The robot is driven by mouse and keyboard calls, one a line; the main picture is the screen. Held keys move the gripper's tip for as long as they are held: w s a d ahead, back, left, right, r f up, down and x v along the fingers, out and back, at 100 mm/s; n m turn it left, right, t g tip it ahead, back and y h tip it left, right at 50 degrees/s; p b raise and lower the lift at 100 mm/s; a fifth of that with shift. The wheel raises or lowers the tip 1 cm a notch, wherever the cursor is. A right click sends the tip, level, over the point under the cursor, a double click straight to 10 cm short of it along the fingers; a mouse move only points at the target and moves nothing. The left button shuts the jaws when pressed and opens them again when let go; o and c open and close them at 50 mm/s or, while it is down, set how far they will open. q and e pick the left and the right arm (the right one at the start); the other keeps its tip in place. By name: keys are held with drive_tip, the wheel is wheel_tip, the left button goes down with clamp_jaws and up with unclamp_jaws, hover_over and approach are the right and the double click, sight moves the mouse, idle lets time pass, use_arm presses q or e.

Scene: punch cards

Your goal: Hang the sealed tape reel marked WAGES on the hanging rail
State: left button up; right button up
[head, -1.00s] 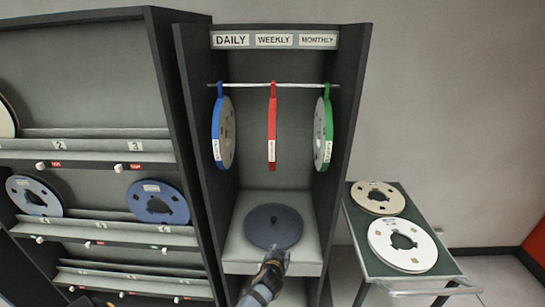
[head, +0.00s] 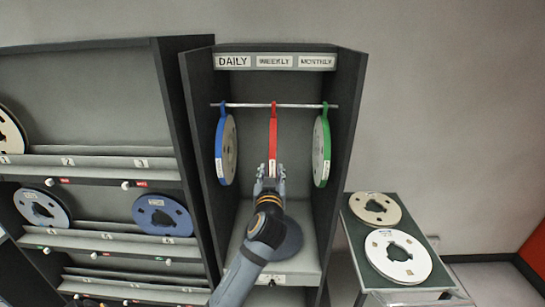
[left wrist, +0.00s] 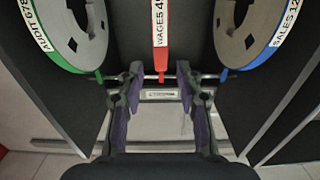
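The red reel marked WAGES (head: 273,128) hangs edge-on from the hanging rail (head: 300,105), between the blue reel (head: 226,150) and the green reel (head: 321,150). In the left wrist view its red band (left wrist: 160,35) with a white WAGES label hangs at the middle. That view is upside down, with the rail (left wrist: 210,76) low in the picture. My left gripper (head: 270,172) is in front of the lower part of the red reel in the head view. Its fingers (left wrist: 159,75) are apart with nothing gripped between them. My right gripper is not in view.
Dark cabinet walls (head: 345,120) stand close on both sides. A dark round disc (head: 291,240) lies on the cabinet's lower shelf, partly hidden by my arm. A shelf rack (head: 90,160) with reels stands left. A trolley (head: 352,235) with two pale reels stands right.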

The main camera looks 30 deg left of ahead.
sight(272, 149)
use_arm(q)
drive_tip(key=b+x, duration=0.1)
drive_tip(key=x, duration=0.9)
drive_tip(key=shift+a, duration=0.15)
drive_tip(key=shift+c, duration=0.3)
clamp_jaws()
drive_tip(key=shift+r+p, duration=0.6)
drive_tip(key=shift+r, duration=0.65)
